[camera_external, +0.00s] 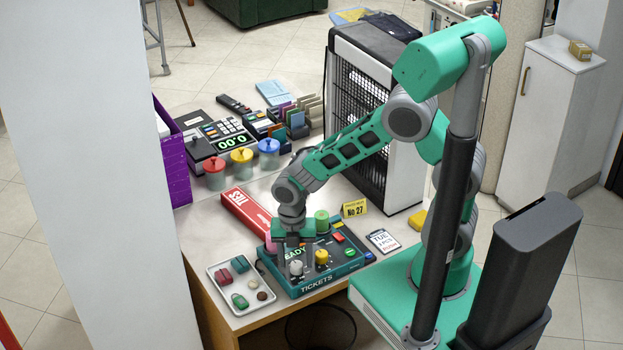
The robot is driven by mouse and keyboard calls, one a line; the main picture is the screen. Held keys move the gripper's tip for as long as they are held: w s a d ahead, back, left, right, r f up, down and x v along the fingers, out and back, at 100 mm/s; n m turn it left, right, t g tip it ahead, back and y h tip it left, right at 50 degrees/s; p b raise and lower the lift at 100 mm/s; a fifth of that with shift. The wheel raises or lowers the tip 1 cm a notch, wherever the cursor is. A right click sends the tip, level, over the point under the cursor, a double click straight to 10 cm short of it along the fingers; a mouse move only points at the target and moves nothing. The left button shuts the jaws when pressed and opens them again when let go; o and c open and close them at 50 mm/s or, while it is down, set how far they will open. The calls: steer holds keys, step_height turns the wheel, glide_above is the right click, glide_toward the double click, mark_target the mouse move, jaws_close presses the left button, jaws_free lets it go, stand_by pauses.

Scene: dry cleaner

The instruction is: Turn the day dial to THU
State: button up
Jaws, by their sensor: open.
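The ticket machine (318,284) is a dark teal box marked "TICKETS" on its front, standing on the counter. On top are a grey knob (296,268), a cream-yellow knob (321,258), a green knob (321,219) and a pink knob (270,244). The day marks are too small to read, so I cannot tell which knob is the day dial or where it points. My gripper (293,248) points down over the machine's left part, open, just behind the grey knob in the picture. It partly hides a display reading "READY". I cannot tell whether its fingers touch anything.
A tray (227,310) with small items lies left of the machine. Coloured jars (242,169) and a tall heater-like unit (353,120) stand behind.

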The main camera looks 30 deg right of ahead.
steer(key=shift+f, duration=0.7)
steer(key=shift+c, duration=0.4)
jaws_close()
